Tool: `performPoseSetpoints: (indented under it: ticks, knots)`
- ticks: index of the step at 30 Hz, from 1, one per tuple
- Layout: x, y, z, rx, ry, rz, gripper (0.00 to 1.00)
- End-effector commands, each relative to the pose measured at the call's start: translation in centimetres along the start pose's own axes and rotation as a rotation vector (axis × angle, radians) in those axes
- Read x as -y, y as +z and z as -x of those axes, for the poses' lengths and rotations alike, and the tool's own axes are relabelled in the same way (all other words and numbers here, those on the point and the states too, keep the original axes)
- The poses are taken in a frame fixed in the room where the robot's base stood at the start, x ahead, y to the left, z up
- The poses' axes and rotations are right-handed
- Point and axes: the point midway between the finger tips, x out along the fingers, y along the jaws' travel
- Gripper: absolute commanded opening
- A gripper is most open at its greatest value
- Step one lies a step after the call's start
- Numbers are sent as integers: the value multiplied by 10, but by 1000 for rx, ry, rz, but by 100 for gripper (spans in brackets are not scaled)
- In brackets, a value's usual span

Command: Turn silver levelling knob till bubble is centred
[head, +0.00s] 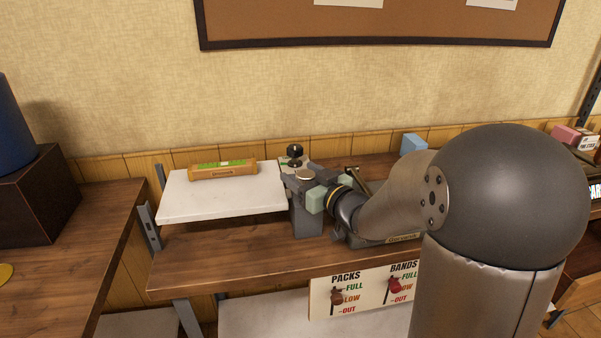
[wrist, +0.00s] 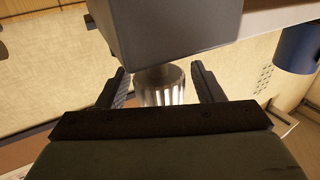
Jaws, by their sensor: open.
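The silver levelling knob (wrist: 165,88) is ribbed and sits under a grey block (wrist: 175,25) in the wrist view. My gripper (wrist: 160,70) is open, with one black finger on each side of the knob. I cannot tell whether either finger touches it. In the head view my gripper and wrist are at the right end of a white plate (head: 225,205), and I cannot make out the silver knob there. A wooden spirit level (head: 222,172) with a green top lies on the plate. Its bubble is too small to make out.
A black knob (head: 294,150) stands at the back by the plate's right end. A light blue box (head: 413,144) is on the wooden bench behind my arm. A PACKS and BANDS sign (head: 362,290) hangs at the bench front. The bench in front of the plate is clear.

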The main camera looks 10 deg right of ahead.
Motion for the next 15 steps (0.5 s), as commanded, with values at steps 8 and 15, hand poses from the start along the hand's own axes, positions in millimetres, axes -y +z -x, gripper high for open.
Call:
performPoseSetpoints:
  ticks: [8,15]
  knots:
    - [0,0,-10,0,1,0,61]
    - [0,0,-9,0,1,0,33]
